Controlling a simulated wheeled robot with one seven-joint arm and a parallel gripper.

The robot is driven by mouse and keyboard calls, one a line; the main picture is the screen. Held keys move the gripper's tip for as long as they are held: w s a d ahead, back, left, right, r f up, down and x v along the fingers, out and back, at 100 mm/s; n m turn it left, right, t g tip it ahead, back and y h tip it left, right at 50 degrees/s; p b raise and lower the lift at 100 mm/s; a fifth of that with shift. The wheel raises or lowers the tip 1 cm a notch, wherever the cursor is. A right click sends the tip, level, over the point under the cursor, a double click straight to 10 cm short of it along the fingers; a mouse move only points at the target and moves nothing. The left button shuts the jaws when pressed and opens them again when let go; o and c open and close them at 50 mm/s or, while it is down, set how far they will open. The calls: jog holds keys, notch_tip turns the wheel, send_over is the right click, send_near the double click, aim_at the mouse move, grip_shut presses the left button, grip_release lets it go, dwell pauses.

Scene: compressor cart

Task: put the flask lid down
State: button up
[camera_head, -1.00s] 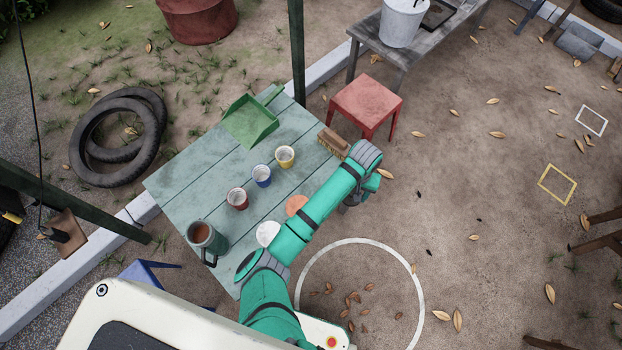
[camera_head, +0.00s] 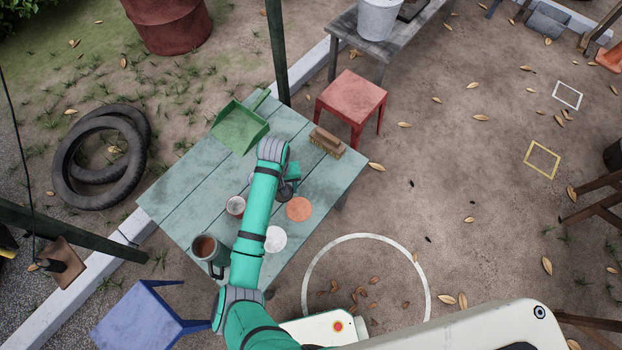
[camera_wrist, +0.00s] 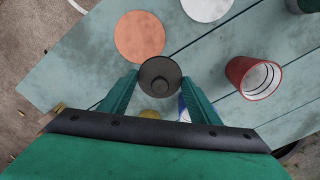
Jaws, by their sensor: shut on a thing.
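In the head view my gripper (camera_head: 290,182) is partly hidden by my arm, and the lid is hard to make out. The orange disc (camera_head: 298,208) lies on the table close to the gripper; it also shows ahead of the lid in the wrist view (camera_wrist: 139,37). A dark green open-topped flask or mug (camera_head: 207,252) with a handle stands at the table's near left.
The green table (camera_head: 185,190) also bears a white disc (camera_head: 274,238), a red cup (camera_head: 236,206), a brush (camera_head: 327,142) and a green dustpan (camera_head: 240,127). Blue and yellow cups are mostly hidden. A red stool (camera_head: 352,98) and blue stool (camera_head: 152,318) stand beside it.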

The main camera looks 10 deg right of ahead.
jog(key=m, duration=0.1)
jog(key=r+m, duration=0.1)
jog(key=shift+s+d+m, duration=0.2)
jog(key=shift+s+m, duration=0.1)
jog(key=s+d+r+m, duration=0.3)
jog(key=d+r+m, duration=0.1)
jog(key=m, duration=0.9)
jog(key=s+d+r+m, duration=0.3)
jog(key=s+m, duration=0.1)
jog(key=m, duration=0.8)
send_over(324, 180)
jog(key=f, duration=0.8)
jog(key=shift+s+a+f, duration=0.25)
jog(key=shift+f, duration=0.15)
jog(key=shift+w+d+f, duration=0.3)
jog(key=shift+w+f, duration=0.05)
jog(key=shift+f, duration=0.25)
notch_tip(324, 180, down, 3)
jog(key=shift+r, duration=0.1)
jog(key=shift+f, duration=0.2)
